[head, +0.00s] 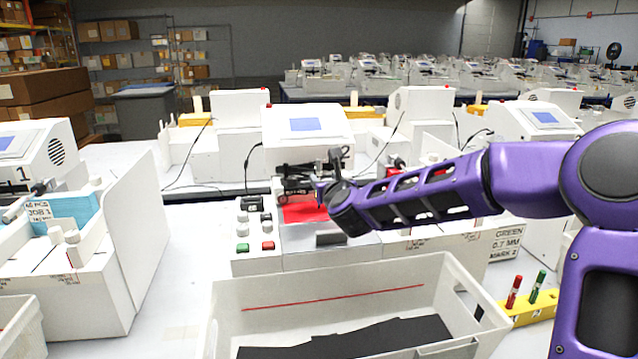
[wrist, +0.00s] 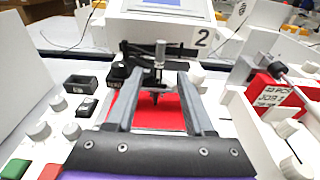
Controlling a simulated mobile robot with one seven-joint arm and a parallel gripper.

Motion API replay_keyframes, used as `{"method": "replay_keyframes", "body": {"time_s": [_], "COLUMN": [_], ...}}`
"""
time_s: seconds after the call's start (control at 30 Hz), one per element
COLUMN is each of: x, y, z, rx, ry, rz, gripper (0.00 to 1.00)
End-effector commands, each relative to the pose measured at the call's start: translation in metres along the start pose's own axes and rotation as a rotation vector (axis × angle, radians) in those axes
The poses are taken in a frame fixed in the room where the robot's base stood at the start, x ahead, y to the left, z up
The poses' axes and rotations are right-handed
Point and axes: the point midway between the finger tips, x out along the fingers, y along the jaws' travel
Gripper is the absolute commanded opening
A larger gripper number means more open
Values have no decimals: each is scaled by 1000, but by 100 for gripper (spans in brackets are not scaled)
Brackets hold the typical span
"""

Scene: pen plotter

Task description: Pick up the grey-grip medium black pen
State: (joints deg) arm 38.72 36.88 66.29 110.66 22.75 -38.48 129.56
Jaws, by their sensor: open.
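An upright pen with a grey upper part and a dark lower end (wrist: 160,52) stands at the plotter's carriage in the wrist view, above a red sheet (wrist: 120,110). I take it for the grey-grip black pen; its tip size cannot be read. In the head view the carriage area is small and partly hidden by my arm. My gripper (wrist: 158,80) is open, its two fingers reaching toward the carriage with the pen showing between them. Whether the fingers are level with the pen or short of it is unclear. It also shows in the head view (head: 322,192).
The white plotter (head: 300,128) has buttons and knobs left of the red sheet. A white bin (head: 330,292) with black sheets stands in front. A yellow holder (head: 530,309) with a red pen (head: 513,291) and a green pen (head: 537,286) is at right. White panels flank the plotter.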

Motion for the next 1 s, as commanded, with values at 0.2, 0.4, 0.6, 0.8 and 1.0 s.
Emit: {"method": "replay_keyframes", "body": {"time_s": [0.2,0.4,0.6,0.8,1.0], "x": [25,41,69,79,79], "y": [1,1,2,1,1], "z": [0,-2,-2,-3,-3], "rx": [0,0,0,-1,-2], "ry": [1,1,0,0,0], "rz": [1,1,1,1,0], "gripper": [53,53,53,53,48]}}
